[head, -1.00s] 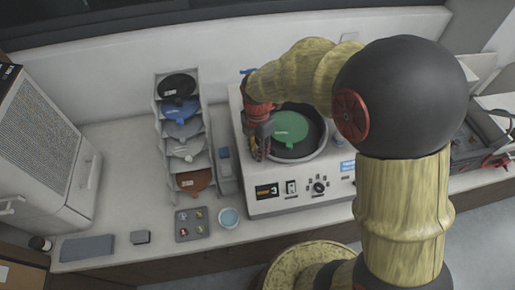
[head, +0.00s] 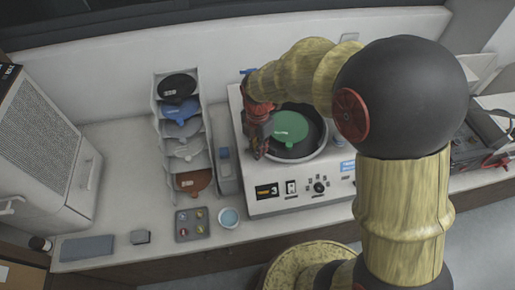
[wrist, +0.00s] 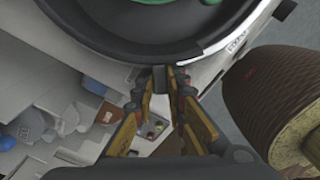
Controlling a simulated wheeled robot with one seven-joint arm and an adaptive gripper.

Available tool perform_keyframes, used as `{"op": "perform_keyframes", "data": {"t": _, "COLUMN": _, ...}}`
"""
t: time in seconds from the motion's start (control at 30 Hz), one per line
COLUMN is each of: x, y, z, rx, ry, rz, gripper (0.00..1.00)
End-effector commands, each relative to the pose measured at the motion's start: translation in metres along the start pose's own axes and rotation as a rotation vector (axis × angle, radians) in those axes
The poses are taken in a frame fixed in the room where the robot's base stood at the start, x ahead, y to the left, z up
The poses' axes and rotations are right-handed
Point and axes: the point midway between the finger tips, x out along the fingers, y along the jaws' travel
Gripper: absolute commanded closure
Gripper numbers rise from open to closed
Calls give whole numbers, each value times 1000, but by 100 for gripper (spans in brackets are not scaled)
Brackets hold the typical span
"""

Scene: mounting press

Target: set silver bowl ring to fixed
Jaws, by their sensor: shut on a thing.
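The silver bowl ring (head: 325,143) runs around the dark bowl of the white machine (head: 262,203). A green disc with a tab (head: 290,126) lies in the bowl. In the wrist view, part of the ring (wrist: 213,50) shows as a pale band beside the black bowl. My gripper (head: 261,151) is at the bowl's left front edge. In the wrist view my gripper (wrist: 166,76) has its fingertips together on a small dark piece at the ring's edge. The fingers hide most of that piece, and I cannot read the ring's setting.
A rack (head: 159,135) with black, blue, grey and brown discs stands left of the machine. A small tray (head: 192,236) and a round dish (head: 229,218) sit in front of the rack. A large grey-white cabinet (head: 40,140) is at far left. Bare counter lies between cabinet and rack.

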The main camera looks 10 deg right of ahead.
Motion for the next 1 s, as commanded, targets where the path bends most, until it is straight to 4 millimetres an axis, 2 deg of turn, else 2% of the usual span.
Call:
{"op": "perform_keyframes", "data": {"t": 0.13, "x": -1, "y": -4, "z": 1, "rx": -24, "ry": 0, "rz": 1, "gripper": 100}}
{"op": "perform_keyframes", "data": {"t": 0.43, "x": -1, "y": -32, "z": 4, "rx": -199, "ry": -1, "rz": 1, "gripper": 100}}
{"op": "perform_keyframes", "data": {"t": 0.77, "x": 0, "y": -34, "z": 4, "rx": -218, "ry": -1, "rz": 1, "gripper": 100}}
{"op": "perform_keyframes", "data": {"t": 0.8, "x": 0, "y": -34, "z": 4, "rx": -218, "ry": -1, "rz": 1, "gripper": 86}}
{"op": "perform_keyframes", "data": {"t": 1.0, "x": 0, "y": -34, "z": 4, "rx": -217, "ry": 0, "rz": 1, "gripper": 74}}
